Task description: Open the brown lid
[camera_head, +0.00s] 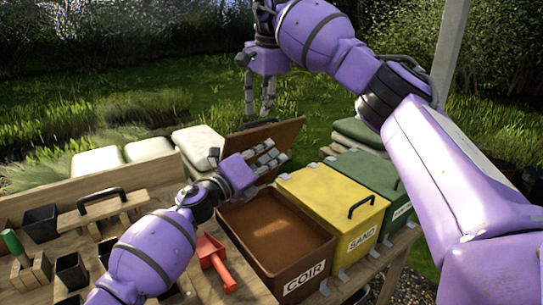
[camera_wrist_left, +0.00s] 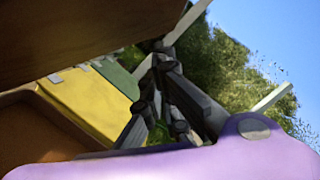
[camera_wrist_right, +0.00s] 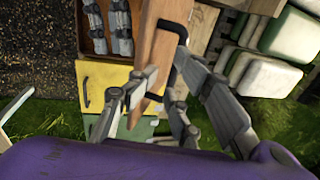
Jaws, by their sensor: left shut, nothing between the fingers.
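The brown lid (camera_head: 272,142) stands raised and tilted at the back of the brown COIR box (camera_head: 300,268), whose inside is exposed. Its black handle (camera_head: 257,124) is on the far side and also shows in the right wrist view (camera_wrist_right: 183,55). My left gripper (camera_head: 272,155) is shut and empty, in front of the lid's inner face; whether it touches the lid is unclear. The lid's dark underside (camera_wrist_left: 80,35) fills the upper left of the left wrist view. My right gripper (camera_head: 259,108) is open, pointing down above the lid, with the lid's edge showing beyond its fingers (camera_wrist_right: 165,110).
A closed yellow SAND box (camera_head: 335,200) and a closed green box (camera_head: 370,178) stand to the right. A red scoop (camera_head: 215,262) lies left of the COIR box. Black pots (camera_head: 70,270) and a wooden piece with a handle (camera_head: 100,208) occupy the left bench. Pale sacks (camera_head: 198,142) lie behind.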

